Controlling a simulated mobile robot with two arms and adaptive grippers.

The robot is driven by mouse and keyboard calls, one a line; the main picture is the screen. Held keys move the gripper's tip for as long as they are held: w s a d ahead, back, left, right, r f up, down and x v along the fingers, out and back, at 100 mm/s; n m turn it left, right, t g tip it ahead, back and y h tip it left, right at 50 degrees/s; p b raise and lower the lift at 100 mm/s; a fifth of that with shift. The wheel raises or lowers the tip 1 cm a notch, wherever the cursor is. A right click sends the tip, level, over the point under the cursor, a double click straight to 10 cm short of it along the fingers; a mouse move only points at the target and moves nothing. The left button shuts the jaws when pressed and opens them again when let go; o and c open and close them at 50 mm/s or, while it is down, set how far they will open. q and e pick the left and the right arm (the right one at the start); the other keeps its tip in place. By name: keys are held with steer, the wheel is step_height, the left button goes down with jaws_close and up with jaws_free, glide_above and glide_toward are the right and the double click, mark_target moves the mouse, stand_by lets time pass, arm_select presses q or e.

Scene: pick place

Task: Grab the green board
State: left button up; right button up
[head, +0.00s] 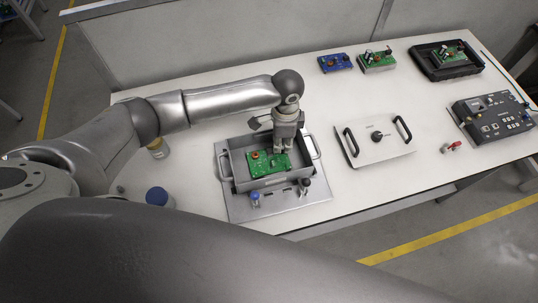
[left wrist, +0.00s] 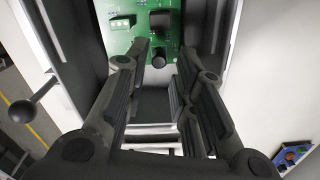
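A green board (head: 262,168) with red and dark parts lies in a grey metal tray (head: 237,173) with side handles. In the left wrist view the green board (left wrist: 120,45) fills the top, with a white terminal block and dark round parts. My left gripper (head: 284,150) points down at the tray, over the board's right end. Its fingers (left wrist: 165,52) are apart, with a dark round part of the board showing between the tips. I cannot tell whether the fingers touch the board. My right gripper is not in view.
Another green board (head: 377,61) and a blue board (head: 335,63) lie at the back. A third green board sits on a black holder (head: 440,72).

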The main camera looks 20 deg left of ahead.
mark_target(283, 146)
arm_select(q)
step_height(283, 146, down, 2)
steer(key=shift+f, duration=0.45)
steer(key=shift+c, duration=0.3)
jaws_close()
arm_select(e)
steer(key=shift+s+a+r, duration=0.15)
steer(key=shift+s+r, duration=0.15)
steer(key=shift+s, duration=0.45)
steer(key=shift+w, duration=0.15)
